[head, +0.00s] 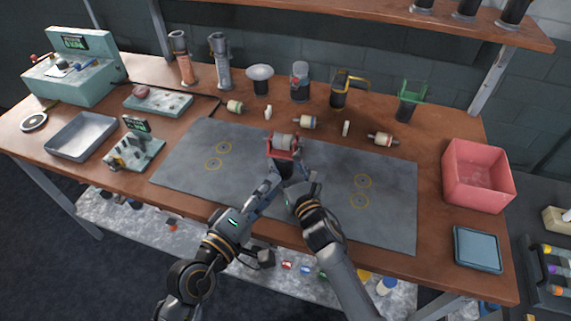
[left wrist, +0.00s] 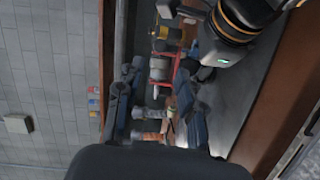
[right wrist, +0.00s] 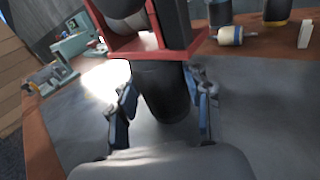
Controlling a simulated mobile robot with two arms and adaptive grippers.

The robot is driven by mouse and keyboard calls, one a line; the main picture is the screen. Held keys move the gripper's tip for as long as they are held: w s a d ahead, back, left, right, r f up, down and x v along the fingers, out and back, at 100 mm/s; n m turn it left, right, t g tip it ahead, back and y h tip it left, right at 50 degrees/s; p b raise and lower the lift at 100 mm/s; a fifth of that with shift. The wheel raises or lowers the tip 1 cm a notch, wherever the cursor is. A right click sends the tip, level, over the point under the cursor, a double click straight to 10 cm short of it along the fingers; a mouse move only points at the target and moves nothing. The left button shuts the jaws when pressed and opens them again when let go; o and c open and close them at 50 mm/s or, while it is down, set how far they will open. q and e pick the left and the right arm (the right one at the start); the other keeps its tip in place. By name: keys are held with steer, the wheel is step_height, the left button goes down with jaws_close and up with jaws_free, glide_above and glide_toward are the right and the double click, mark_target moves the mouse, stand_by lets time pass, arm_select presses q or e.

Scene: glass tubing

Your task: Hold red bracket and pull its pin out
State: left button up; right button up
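The red bracket (head: 296,153) sits on a dark post (head: 285,168) at the middle of the grey mat and carries a pale spool (head: 284,142). The bracket fills the top of the right wrist view (right wrist: 140,46), and the post (right wrist: 162,92) hangs below it. My right gripper (right wrist: 163,90) is open, one finger on each side of the post; I cannot tell whether they touch it. My left gripper (left wrist: 160,85) is open, with the bracket (left wrist: 176,82) and spool (left wrist: 158,68) seen between and beyond its fingers. I cannot make out the pin clearly.
The grey mat (head: 385,215) has yellow ring marks. Small spools, cups and a green-framed beaker (head: 409,103) line the back. A pink bin (head: 478,178) and blue tray (head: 477,249) stand right; a metal tray (head: 80,138) and devices left. My forearms are close together.

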arm_select(q)
steer(key=c, duration=0.4)
steer(key=shift+w+d+r, duration=0.2)
steer(key=shift+d+r, duration=0.05)
steer(key=shift+d, duration=0.05)
steer(key=c, duration=0.3)
steer(key=w+d+r+m+g+h, duration=0.1)
steer(key=d+r, duration=0.1)
steer(key=d, duration=0.1)
steer(key=w+d+r+m+g+h, duration=0.1)
steer(key=d+r+m+h, duration=0.1)
steer(key=d, duration=0.1)
steer(key=w+d+r+m+g+h, duration=0.1)
steer(key=d+r+m, duration=0.1)
steer(key=d, duration=0.2)
steer(key=shift+w+g+h, duration=0.3)
jaws_close()
steer(key=d+r+m+g+y, duration=0.2)
steer(key=d+m+g+y, duration=0.1)
steer(key=d+m+g, duration=0.65)
steer(key=w+a+r+y, duration=0.3)
steer(key=a+y, duration=0.1)
steer(key=a, duration=0.2)
steer(key=w+a+r+m+t+y, duration=0.1)
steer(key=w+a+r+y, duration=0.2)
steer(key=a, duration=0.4)
steer(key=shift+w+r+y, duration=0.2)
steer(key=shift+w+y, duration=0.5)
steer(key=shift+y, duration=0.4)
